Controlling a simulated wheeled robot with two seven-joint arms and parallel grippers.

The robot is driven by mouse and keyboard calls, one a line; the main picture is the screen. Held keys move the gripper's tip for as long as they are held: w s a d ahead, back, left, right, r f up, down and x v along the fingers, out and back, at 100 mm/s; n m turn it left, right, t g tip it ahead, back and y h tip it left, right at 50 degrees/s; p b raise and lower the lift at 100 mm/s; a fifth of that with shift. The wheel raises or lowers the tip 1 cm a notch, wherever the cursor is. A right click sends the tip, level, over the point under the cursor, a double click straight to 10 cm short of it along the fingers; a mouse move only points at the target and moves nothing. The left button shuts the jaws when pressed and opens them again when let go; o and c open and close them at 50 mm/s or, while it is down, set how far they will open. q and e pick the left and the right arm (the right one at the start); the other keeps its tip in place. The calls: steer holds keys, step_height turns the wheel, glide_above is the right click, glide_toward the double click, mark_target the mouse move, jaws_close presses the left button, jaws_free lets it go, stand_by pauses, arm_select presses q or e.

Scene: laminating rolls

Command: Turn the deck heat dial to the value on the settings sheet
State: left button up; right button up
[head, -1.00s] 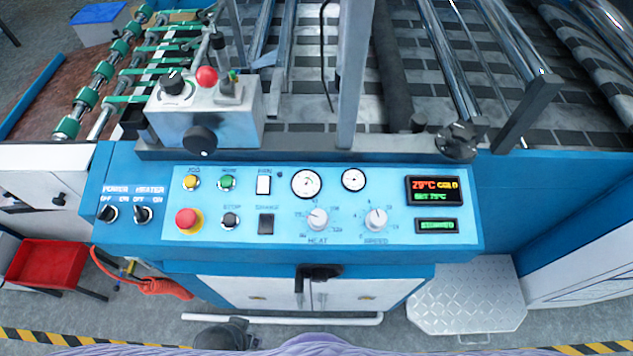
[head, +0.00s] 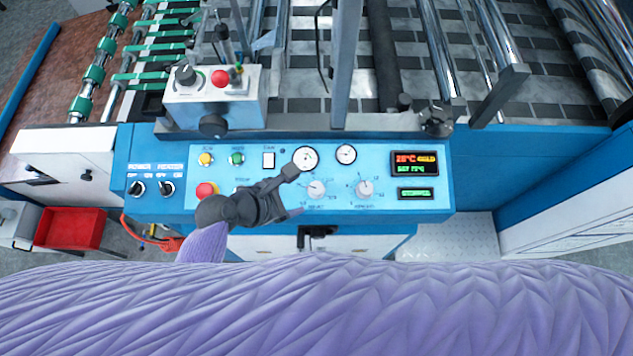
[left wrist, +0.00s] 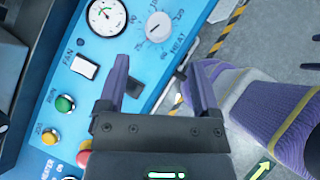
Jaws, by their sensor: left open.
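The heat dial (head: 317,188) is a round pale knob on the blue control panel, with numbers printed around it and HEAT below. In the left wrist view the heat dial (left wrist: 158,27) lies ahead of the fingertips, its number ring partly visible. My left gripper (head: 293,191) is over the panel just left of the dial, its two fingers spread and empty. In the left wrist view the left gripper (left wrist: 163,65) shows a clear gap between its fingers, apart from the knob. My right gripper is out of view. I see no settings sheet.
The speed dial (head: 365,188) sits right of the heat dial. Two gauges (head: 305,158) are above. A red emergency button (head: 205,191) and other buttons are at the left. A lit display (head: 414,163) is at the right. A grey control box (head: 213,105) stands behind the panel.

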mark_target(316, 188)
arm_select(q)
steer(key=b+x, duration=0.4)
steer(key=x, duration=0.6)
jaws_close()
